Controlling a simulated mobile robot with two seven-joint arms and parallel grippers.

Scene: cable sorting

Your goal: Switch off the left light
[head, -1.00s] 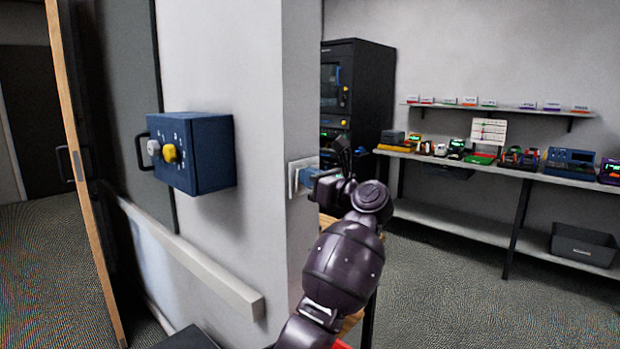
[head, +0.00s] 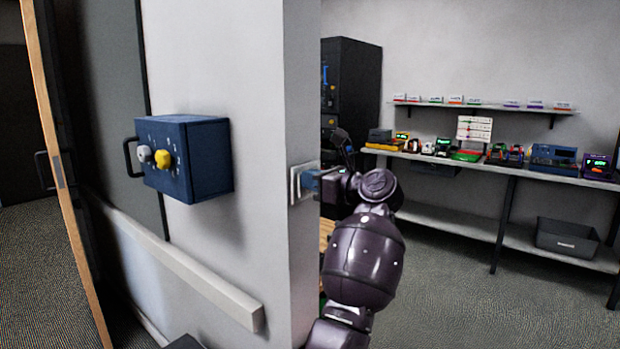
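A white switch plate (head: 302,181) is on the narrow end face of the pale wall, in the middle of the head view. The finger opening is too small and dark to read. I see only one switch plate and no lamp.
A blue box (head: 212,160) with a grey knob and a yellow knob juts from the wall on the left. A pale rail (head: 185,265) runs below it. A dark cabinet (head: 362,90) and a shelf bench (head: 490,172) with several devices stand behind. Carpet lies open on the right.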

